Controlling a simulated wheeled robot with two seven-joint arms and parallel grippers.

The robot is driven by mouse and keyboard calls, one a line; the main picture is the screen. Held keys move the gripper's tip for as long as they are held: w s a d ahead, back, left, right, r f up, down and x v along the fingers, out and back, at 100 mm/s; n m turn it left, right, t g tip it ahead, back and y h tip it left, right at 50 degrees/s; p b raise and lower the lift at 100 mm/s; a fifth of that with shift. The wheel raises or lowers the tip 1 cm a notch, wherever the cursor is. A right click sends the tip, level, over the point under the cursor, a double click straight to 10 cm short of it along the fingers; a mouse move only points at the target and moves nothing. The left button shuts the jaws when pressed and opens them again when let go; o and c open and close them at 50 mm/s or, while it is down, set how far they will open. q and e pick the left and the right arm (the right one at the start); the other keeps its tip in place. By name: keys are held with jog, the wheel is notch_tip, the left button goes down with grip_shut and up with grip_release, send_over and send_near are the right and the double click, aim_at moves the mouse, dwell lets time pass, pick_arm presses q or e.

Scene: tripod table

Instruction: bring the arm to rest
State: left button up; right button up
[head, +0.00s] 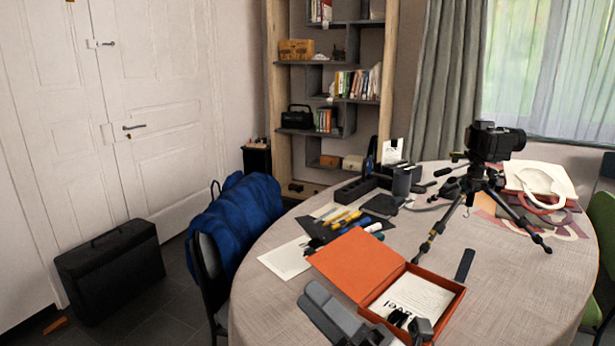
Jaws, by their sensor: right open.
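My right gripper (409,322) is at the bottom of the head view, over the near edge of the open orange box (452,308). Its dark fingers are apart, and I see nothing held between them. Grey parts of my arm show beside it. A black camera (494,142) sits on a small black tripod (474,188), which stands upright on the round table (510,285), well apart from my right gripper. My left gripper is not in view.
The box's orange lid (357,262) leans open on its left; a printed sheet (412,297) lies inside. Pens and a dark pouch (345,226) and a dark organiser (357,188) lie behind. A chair with a blue jacket (235,220) stands left. The table's right front is clear.

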jog(key=d+f+m+t+h+p, duration=0.1)
jog(key=d+f+m+t+h, duration=0.15)
jog(key=f+m+h, duration=0.5)
jog(key=d+f+m+t+h, duration=0.1)
jog(key=d+f+m+h, duration=0.25)
jog(key=m, duration=0.75)
jog(key=s+d+f+m+g+h, duration=0.2)
jog(key=s+d+f+m+g, duration=0.1)
jog(key=s+f+m, duration=0.2)
jog(key=s+d+f+m+g+h, duration=0.2)
jog(key=s+f+m, duration=0.4)
jog(key=f, duration=0.4)
jog(key=shift+s+d+m+g+h+p, duration=0.2)
jog(key=shift+d+m+g+h+p, duration=0.35)
jog(key=shift+m+g, duration=0.35)
